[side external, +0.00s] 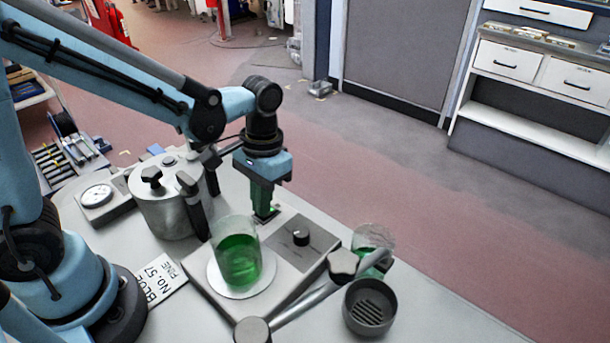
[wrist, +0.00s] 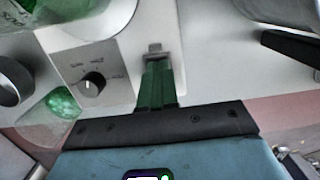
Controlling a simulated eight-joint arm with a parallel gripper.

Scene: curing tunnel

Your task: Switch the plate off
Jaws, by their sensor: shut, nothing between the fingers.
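The plate (side external: 215,290) is a pale grey hot plate with a round white top. A glass beaker of green liquid (side external: 238,262) stands on that top. A black knob (side external: 301,237) sits on its dark panel, and the knob also shows in the wrist view (wrist: 92,83). My gripper (side external: 264,214) is shut and empty, pointing down at the plate's far edge beside the panel.
A lidded metal pot (side external: 165,210) and a dial gauge (side external: 97,196) stand left of the plate. A second green beaker (side external: 372,240), a black slotted cup (side external: 370,308) and a jointed metal bar (side external: 310,299) are at right. A label card (side external: 160,286) lies near my base.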

